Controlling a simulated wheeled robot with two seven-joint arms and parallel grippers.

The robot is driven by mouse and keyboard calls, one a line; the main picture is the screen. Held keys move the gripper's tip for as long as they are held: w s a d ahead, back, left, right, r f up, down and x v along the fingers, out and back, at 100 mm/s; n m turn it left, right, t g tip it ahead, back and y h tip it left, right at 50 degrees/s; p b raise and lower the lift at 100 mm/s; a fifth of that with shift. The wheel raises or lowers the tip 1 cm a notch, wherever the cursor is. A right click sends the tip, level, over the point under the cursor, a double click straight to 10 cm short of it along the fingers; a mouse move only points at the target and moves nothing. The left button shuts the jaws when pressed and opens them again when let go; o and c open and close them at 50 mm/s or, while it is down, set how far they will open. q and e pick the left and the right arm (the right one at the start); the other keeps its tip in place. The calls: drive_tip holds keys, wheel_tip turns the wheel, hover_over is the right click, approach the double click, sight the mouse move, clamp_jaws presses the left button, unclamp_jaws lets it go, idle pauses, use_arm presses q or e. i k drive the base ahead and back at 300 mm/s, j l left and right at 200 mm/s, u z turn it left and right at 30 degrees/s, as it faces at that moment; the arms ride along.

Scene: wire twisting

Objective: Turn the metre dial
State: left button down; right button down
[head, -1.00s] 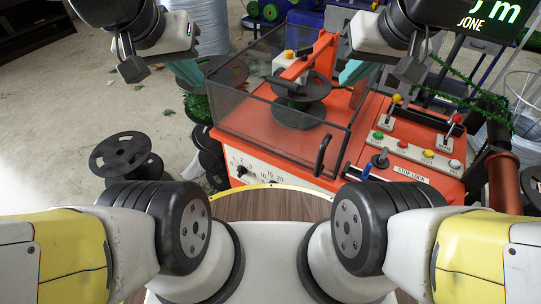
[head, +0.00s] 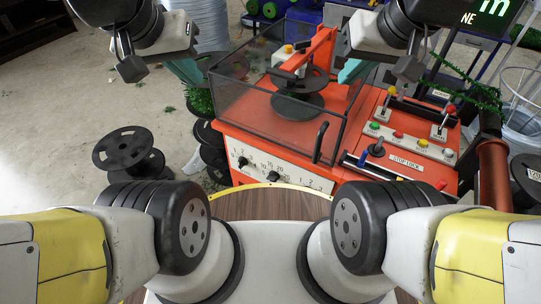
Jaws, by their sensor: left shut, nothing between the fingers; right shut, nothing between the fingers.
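The orange wire-twisting machine (head: 250,130) stands in front of me. On its white front panel (head: 300,179) are black dial knobs, one at the left (head: 243,162) and one in the middle (head: 273,176), with printed numbers around them. Which one is the metre dial I cannot tell. My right gripper (head: 354,71) is shut and empty above the machine's right part. Both are well apart from the panel.
A mesh guard (head: 270,118) with a black handle (head: 320,142) surrounds a black spool (head: 298,104). Levers and coloured buttons (head: 398,134) sit at right. Black reels (head: 122,148) stand on the floor at left. A green-lettered display (head: 485,20) is at top right.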

sight(273, 177)
drive_tip(key=z, duration=1.3)
drive_tip(key=k+j+u, duration=0.1)
drive_tip(key=u, duration=0.4)
drive_tip(key=k+j+u, duration=0.25)
drive_tip(key=u, duration=0.25)
drive_tip(key=k+j+u, duration=0.1)
drive_tip(key=j, duration=0.25)
drive_tip(key=k+j+u, duration=0.1)
drive_tip(key=k+j, duration=0.4)
drive_tip(key=j, duration=0.3)
drive_tip(key=k+j+u, duration=0.15)
drive_tip(key=j, duration=0.25)
drive_tip(key=i+l, duration=0.15)
drive_tip(key=i, duration=0.1)
